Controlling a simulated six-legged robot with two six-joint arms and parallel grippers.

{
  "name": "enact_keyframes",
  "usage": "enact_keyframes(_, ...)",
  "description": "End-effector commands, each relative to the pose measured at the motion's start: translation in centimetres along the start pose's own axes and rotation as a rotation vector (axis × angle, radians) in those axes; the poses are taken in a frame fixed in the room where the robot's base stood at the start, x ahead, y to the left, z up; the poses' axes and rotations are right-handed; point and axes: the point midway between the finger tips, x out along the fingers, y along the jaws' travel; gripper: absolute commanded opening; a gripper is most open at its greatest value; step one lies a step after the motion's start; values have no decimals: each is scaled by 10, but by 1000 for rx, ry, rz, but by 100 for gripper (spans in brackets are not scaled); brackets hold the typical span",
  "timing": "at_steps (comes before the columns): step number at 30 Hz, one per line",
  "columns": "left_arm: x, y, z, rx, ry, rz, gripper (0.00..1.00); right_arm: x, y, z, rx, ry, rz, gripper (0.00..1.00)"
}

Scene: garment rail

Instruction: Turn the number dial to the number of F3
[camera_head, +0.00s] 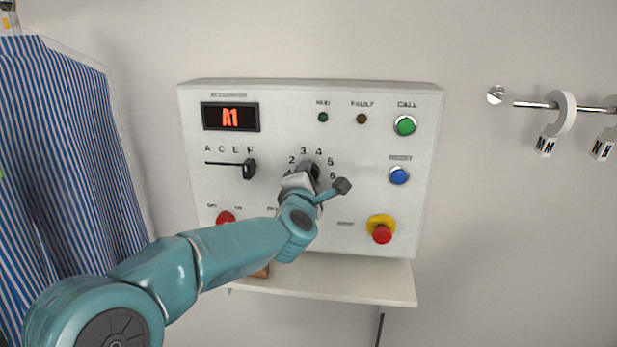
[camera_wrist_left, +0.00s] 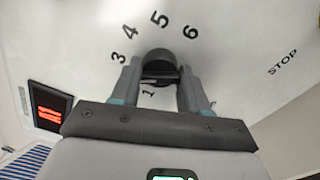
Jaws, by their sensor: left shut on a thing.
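The number dial (camera_head: 313,169) is a dark knob on the white control panel, with numbers arranged around it. The numbers 2 to 6 can be read in the head view. My left gripper (camera_head: 303,178) is at the dial and covers much of it. In the left wrist view the dark dial (camera_wrist_left: 158,62) sits between the two fingers of my left gripper (camera_wrist_left: 160,82), which is shut on it. The dial's pointer cannot be made out. The red display (camera_head: 230,117) reads A1. My right gripper is not in view.
A black slider knob (camera_head: 249,169) stands at the right end of its lettered slot. Green (camera_head: 404,125), blue (camera_head: 399,175) and red (camera_head: 381,234) buttons are on the right. A shelf (camera_head: 350,280) juts out below. Striped shirts (camera_head: 60,150) hang left; a rail (camera_head: 530,104) is right.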

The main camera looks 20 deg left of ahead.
Motion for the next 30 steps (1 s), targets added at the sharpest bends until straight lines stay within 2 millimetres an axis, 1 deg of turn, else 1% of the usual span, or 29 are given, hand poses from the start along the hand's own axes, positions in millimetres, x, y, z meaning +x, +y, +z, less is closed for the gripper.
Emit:
enact_keyframes(6, 0, 0, 0, 106, 0, -2, 14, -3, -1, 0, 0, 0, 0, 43)
enact_keyframes(12, 0, -1, 0, 157, 0, -1, 14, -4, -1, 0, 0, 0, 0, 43)
enact_keyframes(27, 0, -1, 0, 171, 0, -2, 14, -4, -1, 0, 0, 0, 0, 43)
enact_keyframes(28, 0, -1, 0, 171, -1, -2, 51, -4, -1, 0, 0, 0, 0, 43)
enact_keyframes(29, 0, -1, 0, 171, 0, -2, 61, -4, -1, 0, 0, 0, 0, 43)
enact_keyframes(30, 0, -1, 0, 171, 0, -2, 68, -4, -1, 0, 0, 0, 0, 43)
